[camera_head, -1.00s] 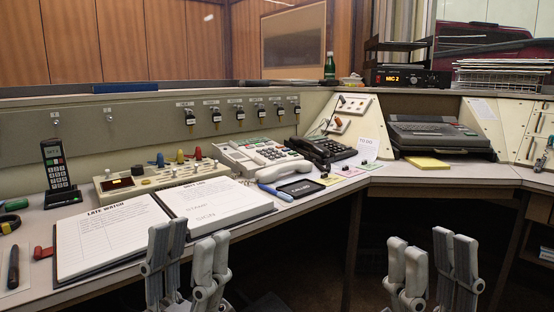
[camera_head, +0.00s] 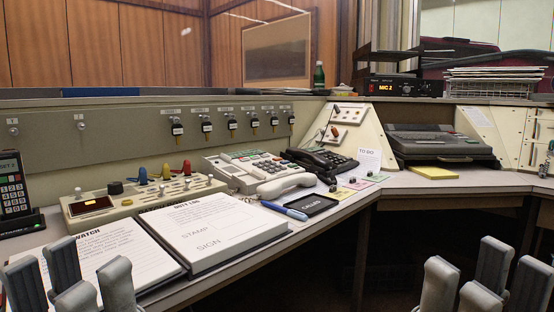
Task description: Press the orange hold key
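A white desk phone (camera_head: 252,172) with rows of keys, some green, stands in the middle of the console, its handset (camera_head: 286,186) at its front. A black desk phone (camera_head: 318,163) is right behind it. A beige control box (camera_head: 140,199) with coloured levers and a small lit orange display (camera_head: 92,205) is to the left. I cannot make out an orange hold key on any of them. My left gripper (camera_head: 68,284) is open and empty at the lower left, in front of the open log book. My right gripper (camera_head: 484,276) is open and empty at the lower right, away from the phones.
An open log book (camera_head: 212,228) covers the front left desk. A cordless phone (camera_head: 13,190) stands at the far left. A blue pen (camera_head: 284,210) and black pad (camera_head: 306,204) lie before the white phone. A typewriter-like machine (camera_head: 440,145) stands at the right.

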